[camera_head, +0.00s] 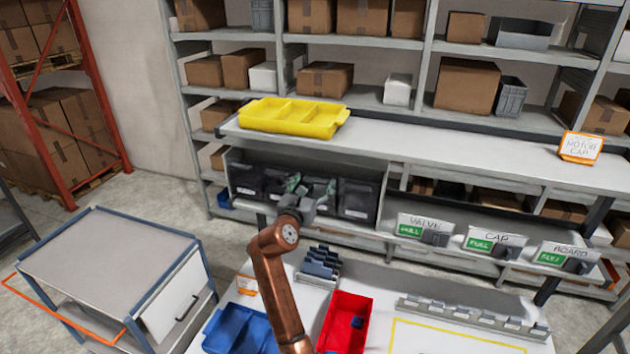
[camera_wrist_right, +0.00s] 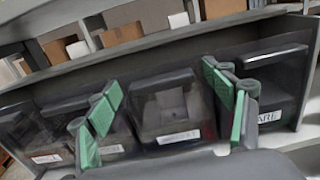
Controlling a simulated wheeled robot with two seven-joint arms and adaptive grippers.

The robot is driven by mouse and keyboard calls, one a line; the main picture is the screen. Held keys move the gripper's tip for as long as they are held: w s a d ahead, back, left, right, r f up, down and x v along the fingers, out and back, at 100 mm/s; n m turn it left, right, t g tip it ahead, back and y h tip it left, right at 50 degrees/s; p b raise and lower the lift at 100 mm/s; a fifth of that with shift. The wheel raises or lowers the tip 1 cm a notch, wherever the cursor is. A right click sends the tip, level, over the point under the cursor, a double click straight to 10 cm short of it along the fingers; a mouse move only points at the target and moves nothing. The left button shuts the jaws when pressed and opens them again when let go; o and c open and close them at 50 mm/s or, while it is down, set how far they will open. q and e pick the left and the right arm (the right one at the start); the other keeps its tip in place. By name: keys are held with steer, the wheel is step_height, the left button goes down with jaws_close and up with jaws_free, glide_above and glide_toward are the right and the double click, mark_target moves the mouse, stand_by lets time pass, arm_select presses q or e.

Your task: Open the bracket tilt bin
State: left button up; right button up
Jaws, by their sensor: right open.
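A row of dark, see-through tilt bins (camera_head: 357,200) stands in a grey housing under the upper shelf. Their fronts look upright and shut. My right gripper (camera_head: 310,188) is open and empty in front of the middle of the row, partly hiding the bins there. In the right wrist view, its green-padded fingers (camera_wrist_right: 165,112) are spread on either side of one bin (camera_wrist_right: 180,107), which has a white label. That label is too small to read, so I cannot tell which bin is the bracket one. The rightmost bin's label ends in "ARE". Touch cannot be told.
A yellow divided tray (camera_head: 293,117) sits on the shelf above the bins. Dispensers marked valve, cap and board (camera_head: 490,242) are to the right. Below, the white table holds a red bin (camera_head: 346,320), a blue bin (camera_head: 240,330) and a dark rack (camera_head: 320,263). A cart (camera_head: 110,255) stands left.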

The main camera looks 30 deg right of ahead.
steer(key=shift+w, duration=0.15)
steer(key=c, duration=1.7)
